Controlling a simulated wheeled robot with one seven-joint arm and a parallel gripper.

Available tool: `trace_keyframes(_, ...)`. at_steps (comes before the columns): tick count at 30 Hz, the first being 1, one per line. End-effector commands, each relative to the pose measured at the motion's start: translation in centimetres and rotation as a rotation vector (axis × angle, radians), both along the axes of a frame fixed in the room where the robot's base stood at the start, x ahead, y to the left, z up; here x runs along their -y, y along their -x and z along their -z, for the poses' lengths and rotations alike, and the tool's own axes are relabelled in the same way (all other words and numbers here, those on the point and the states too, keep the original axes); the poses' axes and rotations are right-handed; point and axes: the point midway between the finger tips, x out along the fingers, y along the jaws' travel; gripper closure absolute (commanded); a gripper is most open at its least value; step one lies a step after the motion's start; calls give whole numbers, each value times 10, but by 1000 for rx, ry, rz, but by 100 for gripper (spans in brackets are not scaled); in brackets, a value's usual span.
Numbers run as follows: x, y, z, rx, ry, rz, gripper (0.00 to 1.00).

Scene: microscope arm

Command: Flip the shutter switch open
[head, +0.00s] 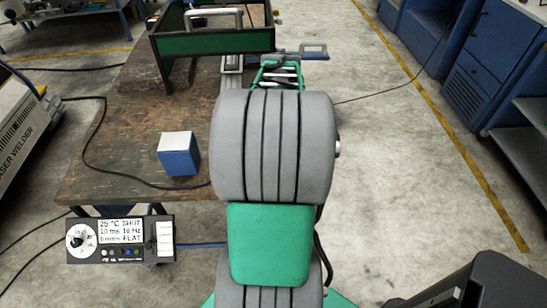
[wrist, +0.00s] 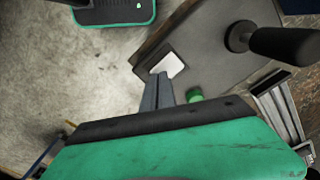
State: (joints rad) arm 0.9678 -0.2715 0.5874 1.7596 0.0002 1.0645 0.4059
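The control box (head: 120,239) hangs off the bench's near edge at the lower left of the head view. Its display (head: 121,231) reads 25 °C, SHUT, 10 ms, 10 Hz, 0 mm/s and FLAT. A dial (head: 81,240) is on its left and small buttons run below the display. A white switch (head: 164,239) is at its right end; its exact position is too small to read. In the wrist view my gripper (wrist: 161,76) shows as two narrow grey fingers close together, with nothing seen between them. The control box is not recognisable in the wrist view.
The brown bench (head: 125,125) carries a blue-and-white block (head: 178,154), a black cable and a green-sided frame (head: 212,44) at the back. My grey and green arm covers the middle of the head view. Open concrete floor lies right; blue cabinets (head: 480,65) stand beyond.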

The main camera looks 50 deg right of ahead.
Motion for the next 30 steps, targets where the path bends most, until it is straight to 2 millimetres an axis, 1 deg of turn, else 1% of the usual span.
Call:
trace_keyframes(10, -1, 0, 7, -2, -3, 0, 100)
trace_keyframes(13, -1, 0, 5, -2, -3, 0, 100)
trace_keyframes(30, 0, 0, -49, -1, -1, 0, 100)
